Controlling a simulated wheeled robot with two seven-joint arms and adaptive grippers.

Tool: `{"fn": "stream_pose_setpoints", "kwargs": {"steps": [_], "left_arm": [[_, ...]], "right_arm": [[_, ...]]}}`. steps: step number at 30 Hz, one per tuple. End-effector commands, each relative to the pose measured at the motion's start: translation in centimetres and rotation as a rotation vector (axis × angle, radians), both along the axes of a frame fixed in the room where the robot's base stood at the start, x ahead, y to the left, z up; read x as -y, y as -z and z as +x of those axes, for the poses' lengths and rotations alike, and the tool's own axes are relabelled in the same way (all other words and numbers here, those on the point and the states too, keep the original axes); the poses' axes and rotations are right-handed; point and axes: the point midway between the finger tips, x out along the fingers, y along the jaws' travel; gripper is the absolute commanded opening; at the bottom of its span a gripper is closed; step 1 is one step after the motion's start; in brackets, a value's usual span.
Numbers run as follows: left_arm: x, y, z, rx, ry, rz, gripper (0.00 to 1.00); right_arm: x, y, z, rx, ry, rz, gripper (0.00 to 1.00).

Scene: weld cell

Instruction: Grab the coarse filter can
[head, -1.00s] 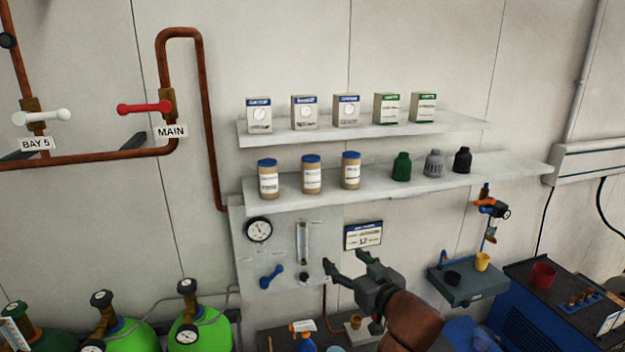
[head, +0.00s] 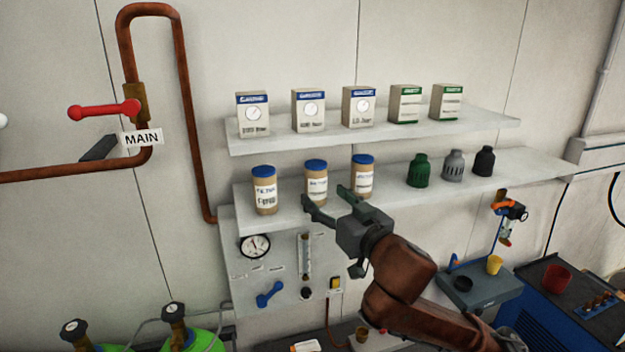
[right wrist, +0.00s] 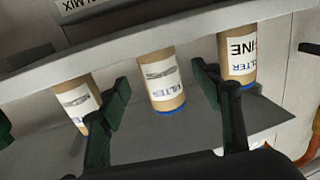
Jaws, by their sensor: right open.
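Three tan filter cans with blue lids stand upright on the lower shelf: a left can (head: 264,192), a middle can (head: 316,175) and a right can (head: 362,173). The left can's label seems to read FILTER FINE, and it shows upside down in the right wrist view (right wrist: 237,62). I cannot read which of the others is the coarse can. My right gripper (head: 326,197) is open and empty in front of the middle can. In the right wrist view its fingers lie either side of that can (right wrist: 162,82), with no clear contact. My left gripper is out of view.
The lower shelf (head: 400,195) also holds green, grey and black caps (head: 453,165) to the right. Several boxes (head: 358,107) stand on the upper shelf (head: 300,140) above. A gauge panel (head: 275,270) hangs below, with a red valve handle (head: 103,109) at left.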

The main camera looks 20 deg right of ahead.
Motion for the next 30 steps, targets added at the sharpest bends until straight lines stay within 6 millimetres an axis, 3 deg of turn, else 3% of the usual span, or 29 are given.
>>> {"fn": "stream_pose_setpoints", "kwargs": {"steps": [9,15,21,24,30], "left_arm": [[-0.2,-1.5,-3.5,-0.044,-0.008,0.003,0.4],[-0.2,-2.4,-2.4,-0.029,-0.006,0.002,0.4],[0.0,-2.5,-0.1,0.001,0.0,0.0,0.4],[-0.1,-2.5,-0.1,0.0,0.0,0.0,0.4],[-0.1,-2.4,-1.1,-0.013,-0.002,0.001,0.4]], "right_arm": [[-0.2,-0.5,3.5,-0.003,0.013,-0.001,0.59],[-0.8,-0.4,5.9,0.0,0.011,0.0,0.59],[-1.0,-0.2,6.3,0.001,0.009,-0.001,0.59],[-1.1,-0.2,6.3,0.001,0.008,-0.001,0.58],[-1.1,-0.2,6.3,0.0,0.008,-0.001,0.44]]}}
